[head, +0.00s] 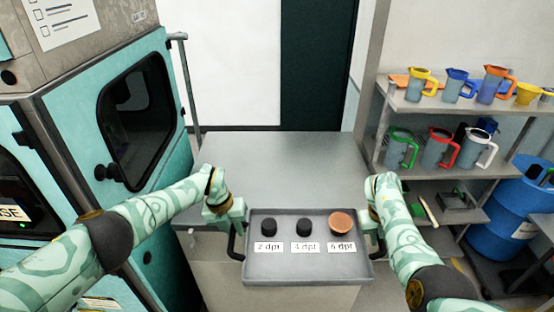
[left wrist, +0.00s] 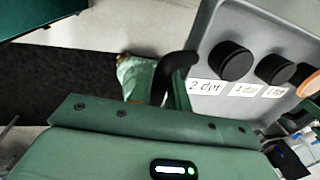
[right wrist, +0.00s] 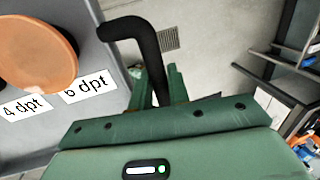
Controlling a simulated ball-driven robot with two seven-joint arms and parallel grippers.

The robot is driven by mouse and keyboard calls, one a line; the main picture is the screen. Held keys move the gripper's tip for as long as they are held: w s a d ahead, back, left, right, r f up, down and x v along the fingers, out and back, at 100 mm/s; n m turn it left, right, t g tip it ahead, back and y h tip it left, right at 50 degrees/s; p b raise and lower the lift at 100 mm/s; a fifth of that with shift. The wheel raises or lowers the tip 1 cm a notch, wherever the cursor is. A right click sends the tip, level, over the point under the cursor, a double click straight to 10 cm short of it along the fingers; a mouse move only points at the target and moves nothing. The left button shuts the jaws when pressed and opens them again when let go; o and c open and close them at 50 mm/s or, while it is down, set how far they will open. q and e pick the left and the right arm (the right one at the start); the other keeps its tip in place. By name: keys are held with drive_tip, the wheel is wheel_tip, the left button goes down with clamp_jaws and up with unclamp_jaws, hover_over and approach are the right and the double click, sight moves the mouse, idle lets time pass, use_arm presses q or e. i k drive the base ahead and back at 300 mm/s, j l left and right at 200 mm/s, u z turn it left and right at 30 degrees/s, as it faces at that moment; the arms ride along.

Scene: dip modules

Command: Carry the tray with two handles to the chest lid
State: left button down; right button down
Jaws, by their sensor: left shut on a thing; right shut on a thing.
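The grey tray (head: 300,270) is held level between my grippers, in front of the chest. It carries two black round pieces (head: 262,223) and an orange-brown disc (head: 341,222), with labels in front of them. My left gripper (head: 232,220) is shut on the black left handle (left wrist: 178,66). My right gripper (head: 375,222) is shut on the black right handle (right wrist: 135,30). The flat grey chest lid (head: 285,160) lies beyond the tray; its near part is hidden behind the tray.
The chest lid's top is bare. A teal cabinet (head: 90,110) with a dark window stands at the left. Shelves (head: 440,105) with several coloured jugs stand at the right, with a blue barrel (head: 505,225) beside them. A dark door (head: 315,65) is at the back.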

sight(282, 185)
drive_tip(key=i+j, duration=0.25)
drive_tip(key=i, duration=0.25)
drive_tip(key=i+j, duration=0.25)
drive_tip(key=i, duration=0.3)
